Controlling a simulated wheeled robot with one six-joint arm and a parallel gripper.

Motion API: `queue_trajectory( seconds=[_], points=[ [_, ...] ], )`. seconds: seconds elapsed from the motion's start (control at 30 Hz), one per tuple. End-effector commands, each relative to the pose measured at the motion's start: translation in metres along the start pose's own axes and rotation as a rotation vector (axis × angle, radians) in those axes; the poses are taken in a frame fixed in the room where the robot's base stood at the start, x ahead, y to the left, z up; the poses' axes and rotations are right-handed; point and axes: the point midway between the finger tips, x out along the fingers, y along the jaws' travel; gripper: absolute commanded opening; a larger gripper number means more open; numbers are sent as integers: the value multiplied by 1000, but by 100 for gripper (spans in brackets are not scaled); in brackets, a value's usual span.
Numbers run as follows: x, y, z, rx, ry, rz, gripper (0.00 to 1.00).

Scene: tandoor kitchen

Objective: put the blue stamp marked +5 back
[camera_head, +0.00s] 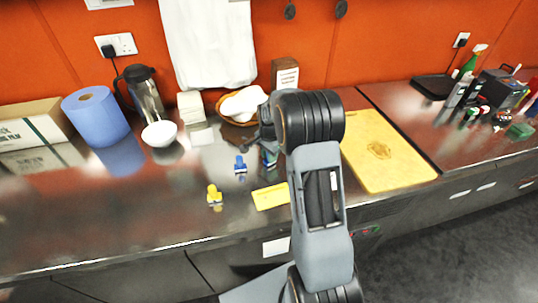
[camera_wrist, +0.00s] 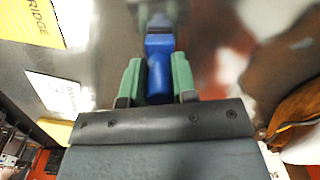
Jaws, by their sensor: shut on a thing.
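My gripper (camera_wrist: 157,78) has green fingertips and is shut on a blue stamp (camera_wrist: 158,50) in the wrist view. The fingers grip its blue handle, and its darker base end points away from me. No +5 mark can be read on it. In the head view my gripper (camera_head: 268,150) is over the steel counter, mostly hidden behind my arm. Another blue stamp (camera_head: 240,166) stands on the counter to its left, apart from it; its mark is too small to read. A yellow stamp (camera_head: 214,196) stands nearer the front edge.
A yellow card (camera_head: 271,196) lies near the counter's front. A yellow cutting board (camera_head: 385,150) is right of my arm. A basket (camera_head: 240,105) with white contents, a white bowl (camera_head: 159,134), a flask (camera_head: 144,92) and a blue roll (camera_head: 96,115) stand behind. The front left counter is clear.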

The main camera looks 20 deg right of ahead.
Motion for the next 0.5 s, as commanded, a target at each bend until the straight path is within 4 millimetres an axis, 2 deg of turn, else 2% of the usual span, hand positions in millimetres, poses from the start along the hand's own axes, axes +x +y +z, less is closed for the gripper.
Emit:
queue_trajectory(
  seconds=[0.13,0.17,0.2,0.4,0.5],
  points=[
    [4,0,0,0,0,0,11],
    [3,0,0,0,0,0,29],
    [3,0,0,0,0,0,32],
    [3,0,0,0,0,0,51],
    [3,0,0,0,0,0,51]
  ],
)
